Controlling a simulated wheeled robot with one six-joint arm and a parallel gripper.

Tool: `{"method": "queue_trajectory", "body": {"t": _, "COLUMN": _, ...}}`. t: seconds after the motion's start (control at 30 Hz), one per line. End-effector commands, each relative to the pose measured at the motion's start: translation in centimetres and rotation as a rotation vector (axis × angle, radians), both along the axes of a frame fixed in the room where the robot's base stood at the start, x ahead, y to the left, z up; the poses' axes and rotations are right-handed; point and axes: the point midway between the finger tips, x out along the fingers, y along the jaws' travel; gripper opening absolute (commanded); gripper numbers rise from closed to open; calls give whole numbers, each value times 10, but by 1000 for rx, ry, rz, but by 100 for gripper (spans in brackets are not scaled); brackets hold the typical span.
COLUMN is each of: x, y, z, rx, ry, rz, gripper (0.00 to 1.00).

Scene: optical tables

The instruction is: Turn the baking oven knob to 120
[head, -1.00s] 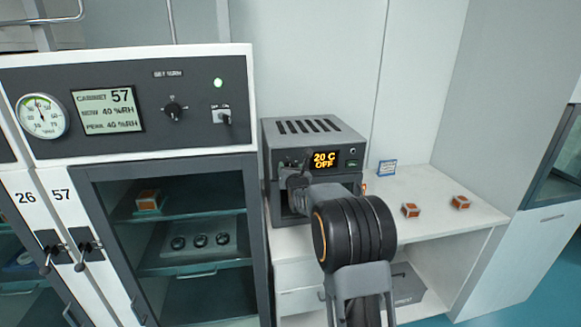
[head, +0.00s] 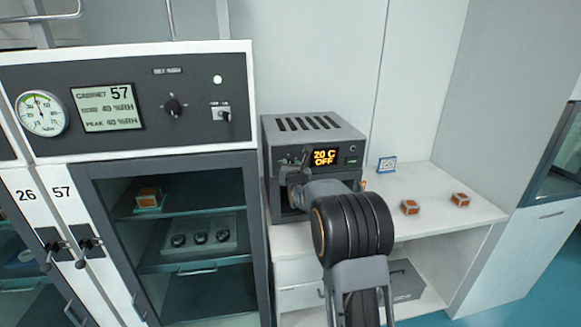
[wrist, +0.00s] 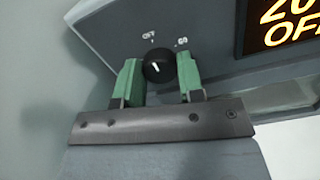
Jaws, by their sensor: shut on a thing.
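The baking oven (head: 345,133) is a grey box with a slotted top on the white bench. Its orange display (head: 325,157) reads "20 C OFF". The black oven knob (wrist: 159,66) shows in the wrist view, its white mark pointing up and slightly left towards the OFF label. A second label, seemingly "60", is to its upper right. My gripper (wrist: 159,77) has one green finger on each side of the knob and is shut on it. In the head view my gripper (head: 292,178) is at the oven's left front, and my arm hides the knob.
A humidity cabinet (head: 200,57) with a glass door stands close on the left. To the oven's right are a small blue-framed sign (head: 387,165) and two small orange-and-white blocks (head: 410,207) on the bench (head: 440,190). The bench's right side is mostly clear.

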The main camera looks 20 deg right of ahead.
Motion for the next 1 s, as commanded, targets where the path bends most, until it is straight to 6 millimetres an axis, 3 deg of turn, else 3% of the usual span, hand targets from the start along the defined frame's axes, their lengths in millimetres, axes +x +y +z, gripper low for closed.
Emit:
{"method": "queue_trajectory", "body": {"t": 0.37, "x": 0, "y": 0, "z": -5, "rx": 124, "ry": -29, "rz": 1, "gripper": 12}}
{"method": "queue_trajectory", "body": {"t": 1.0, "x": 0, "y": -1, "z": -5, "rx": 704, "ry": -146, "rz": 2, "gripper": 12}}
